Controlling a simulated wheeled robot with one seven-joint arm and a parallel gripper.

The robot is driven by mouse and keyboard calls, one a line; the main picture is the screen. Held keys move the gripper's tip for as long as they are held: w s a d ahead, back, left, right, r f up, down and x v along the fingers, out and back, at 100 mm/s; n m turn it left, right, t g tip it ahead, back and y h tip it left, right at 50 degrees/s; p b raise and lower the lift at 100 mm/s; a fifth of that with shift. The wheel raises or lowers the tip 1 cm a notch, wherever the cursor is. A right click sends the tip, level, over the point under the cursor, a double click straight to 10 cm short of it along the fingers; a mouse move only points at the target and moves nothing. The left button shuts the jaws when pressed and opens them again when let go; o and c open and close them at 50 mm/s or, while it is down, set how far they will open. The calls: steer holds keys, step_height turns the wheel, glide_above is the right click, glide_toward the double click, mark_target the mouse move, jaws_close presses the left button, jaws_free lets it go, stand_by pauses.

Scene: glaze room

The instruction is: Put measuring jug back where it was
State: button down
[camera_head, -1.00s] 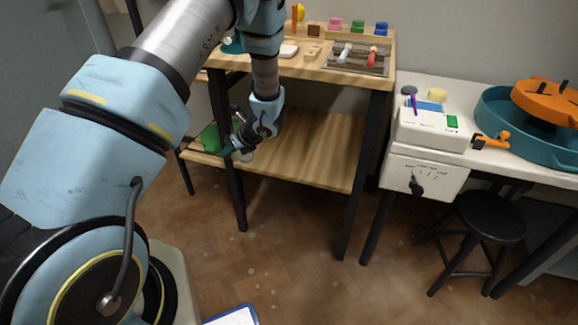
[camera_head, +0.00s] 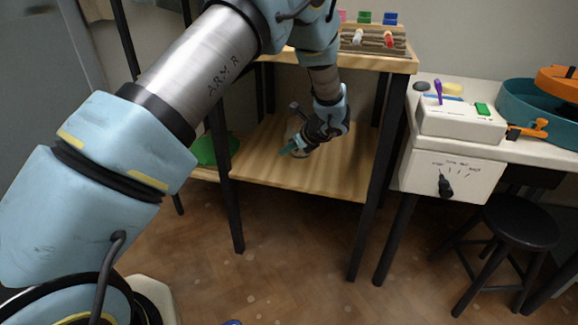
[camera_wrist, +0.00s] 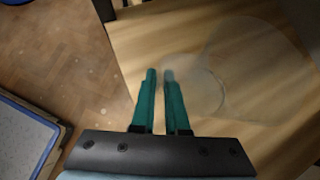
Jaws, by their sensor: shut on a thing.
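The measuring jug is clear and very faint. In the wrist view the jug (camera_wrist: 255,65) shows as a see-through round outline to the right of my fingers, with a looped part nearest them. My gripper (camera_wrist: 160,78) has its two teal fingers close together, shut on the jug's near edge, seemingly the handle. In the head view my gripper (camera_head: 291,148) is low over the wooden lower shelf (camera_head: 265,165), under the bench top. I cannot tell whether the jug touches the shelf.
The bench top (camera_head: 350,60) lies above my gripper, with black legs (camera_head: 365,190) at its sides. A white table (camera_head: 440,90) with a control box and a black stool (camera_head: 515,225) stand right. The visible shelf is otherwise bare.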

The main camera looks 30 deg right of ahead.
steer(key=shift+f+b, duration=0.35)
steer(key=shift+f, duration=2.1)
steer(key=shift+f, duration=0.15)
steer(key=c, duration=0.9)
jaws_free()
